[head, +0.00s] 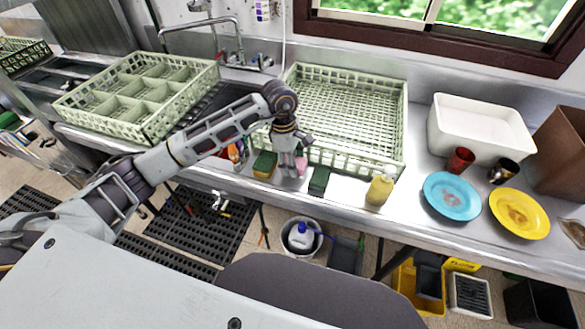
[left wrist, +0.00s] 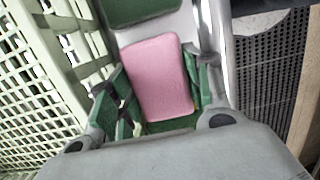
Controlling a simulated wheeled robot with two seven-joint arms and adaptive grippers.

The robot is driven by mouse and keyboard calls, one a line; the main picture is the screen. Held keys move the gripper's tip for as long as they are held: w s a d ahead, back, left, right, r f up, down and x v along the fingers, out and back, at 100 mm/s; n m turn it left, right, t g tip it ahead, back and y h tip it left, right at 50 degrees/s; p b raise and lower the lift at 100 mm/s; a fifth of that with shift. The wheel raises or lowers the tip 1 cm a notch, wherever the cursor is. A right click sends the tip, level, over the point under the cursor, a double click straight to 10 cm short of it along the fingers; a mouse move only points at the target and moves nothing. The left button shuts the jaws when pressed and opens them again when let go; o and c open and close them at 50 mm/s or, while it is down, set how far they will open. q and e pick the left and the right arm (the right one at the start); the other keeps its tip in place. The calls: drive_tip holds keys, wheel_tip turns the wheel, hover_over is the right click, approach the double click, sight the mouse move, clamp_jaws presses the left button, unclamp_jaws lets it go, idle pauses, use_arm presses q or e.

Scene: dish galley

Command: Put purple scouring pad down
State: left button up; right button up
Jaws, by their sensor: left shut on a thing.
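The purple scouring pad looks pink in both views. In the left wrist view the pad (left wrist: 160,78) lies between the fingers of my left gripper (left wrist: 160,95), which is shut on it. In the head view the left gripper (head: 290,160) points down at the counter's front strip, and only a small part of the pad (head: 302,165) shows beside its fingers. I cannot tell whether the pad touches the counter. A dark green pad (head: 319,180) lies just to the right, and a yellow and green sponge (head: 264,165) to the left. My right gripper is not in view.
A green dish rack (head: 398,125) stands right behind the gripper; a divided rack (head: 140,135) is at left. A yellow bottle (head: 380,188), blue plate (head: 452,196), yellow plate (head: 519,213), red cup (head: 460,160) and white tub (head: 478,143) stand to the right. The counter's front edge is close.

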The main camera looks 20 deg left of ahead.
use_arm(q)
wheel_tip(320, 180, down, 3)
drive_tip(key=shift+r, duration=0.15)
drive_tip(key=shift+f, duration=0.25)
use_arm(e)
drive_tip(key=shift+s+a+r, duration=0.2)
drive_tip(key=shift+s, duration=0.05)
drive_tip(key=shift+w, duration=0.1)
use_arm(q)
drive_tip(key=shift+f, duration=0.25)
use_arm(e)
drive_tip(key=shift+w+f, duration=0.2)
drive_tip(key=shift+f, duration=0.05)
use_arm(q)
drive_tip(key=shift+s+f, duration=0.1)
use_arm(e)
drive_tip(key=shift+d+f, duration=0.1)
drive_tip(key=shift+d, duration=0.05)
use_arm(q)
drive_tip(key=shift+f, duration=0.1)
drive_tip(key=o, duration=0.6)
drive_tip(key=shift+f, duration=0.1)
use_arm(e)
drive_tip(key=shift+d, duration=0.3)
use_arm(q)
drive_tip(key=shift+r, duration=0.25)
use_arm(e)
drive_tip(key=shift+r, duration=0.2)
